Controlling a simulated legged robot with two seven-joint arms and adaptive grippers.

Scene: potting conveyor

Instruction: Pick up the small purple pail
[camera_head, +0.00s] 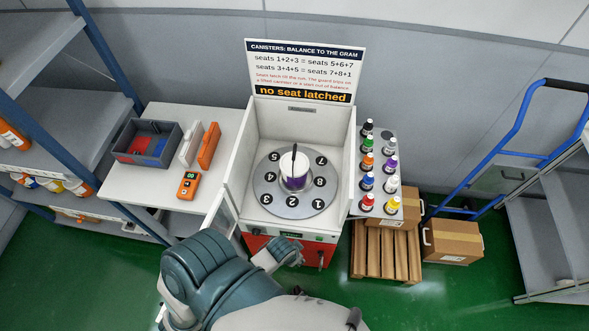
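A small pail (297,183) with a purple body and a white upper part stands at the middle of the round numbered turntable (265,200), inside the open white cabinet. A thin dark upright piece shows at its top; I cannot tell whether it is a handle. My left arm crosses the lower middle of the view. What looks like my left gripper (285,255) is low in front of the cabinet, apart from the pail. Its fingers are too small and partly hidden to show whether they are open. My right gripper is out of view.
The cabinet door (222,215) stands open at the left. A side table (140,188) holds a grey bin (147,143) and an orange meter (188,185). Several bottles stand on the right shelf (385,211), above a wooden pallet (372,262). A blue cart (495,135) is far right.

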